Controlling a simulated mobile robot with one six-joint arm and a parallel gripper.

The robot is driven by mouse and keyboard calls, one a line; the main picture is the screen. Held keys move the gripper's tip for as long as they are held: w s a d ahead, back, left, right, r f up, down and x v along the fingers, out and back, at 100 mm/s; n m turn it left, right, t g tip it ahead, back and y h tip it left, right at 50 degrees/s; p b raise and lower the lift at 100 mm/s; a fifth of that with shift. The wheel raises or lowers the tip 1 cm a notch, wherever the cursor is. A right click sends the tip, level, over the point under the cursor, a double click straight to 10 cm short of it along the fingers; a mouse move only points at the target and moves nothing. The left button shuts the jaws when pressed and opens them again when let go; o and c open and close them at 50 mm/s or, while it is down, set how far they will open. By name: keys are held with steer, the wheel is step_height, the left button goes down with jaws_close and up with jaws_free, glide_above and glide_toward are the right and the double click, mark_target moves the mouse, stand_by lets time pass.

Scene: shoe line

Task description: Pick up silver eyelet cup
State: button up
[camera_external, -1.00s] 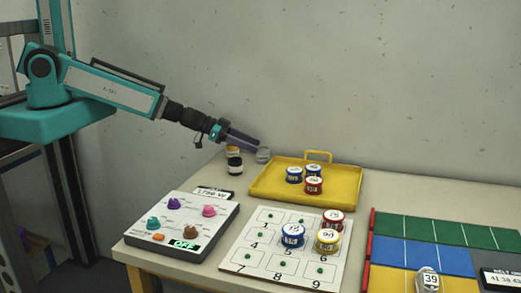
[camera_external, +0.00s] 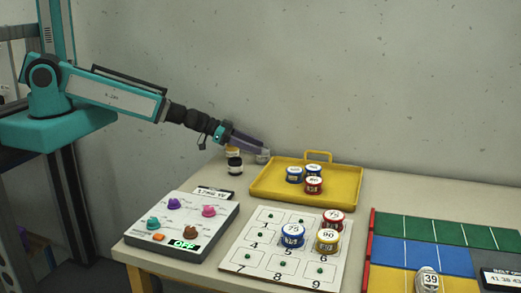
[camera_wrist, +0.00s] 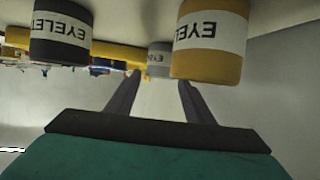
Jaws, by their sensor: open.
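The silver eyelet cup (camera_external: 263,157) stands at the back of the table, left of the yellow tray. In the wrist view, which looks upside down, the silver cup (camera_wrist: 159,61) appears between my two fingertips. My gripper (camera_external: 264,149) is open, and its fingertips overlap the top of the silver cup in the external view. In the wrist view my gripper (camera_wrist: 159,80) has a finger on each side of the cup, with gaps showing. I cannot tell whether the tips reach around it.
A gold eyelet cup (camera_wrist: 210,60) and a black eyelet cup (camera_wrist: 60,50) stand close by; the black one (camera_external: 235,168) is nearer the front. The wall is close behind.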

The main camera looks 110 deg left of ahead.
mark_target(263, 155)
steer(key=shift+w+a+f+b, duration=0.1)
steer(key=shift+w+f+b, duration=0.35)
steer(key=shift+b, duration=0.65)
steer(key=shift+r+b+x, duration=0.25)
steer(key=shift+b+x, duration=0.1)
steer(key=shift+x, duration=0.8)
steer(key=shift+w, duration=0.1)
steer(key=c, duration=0.9)
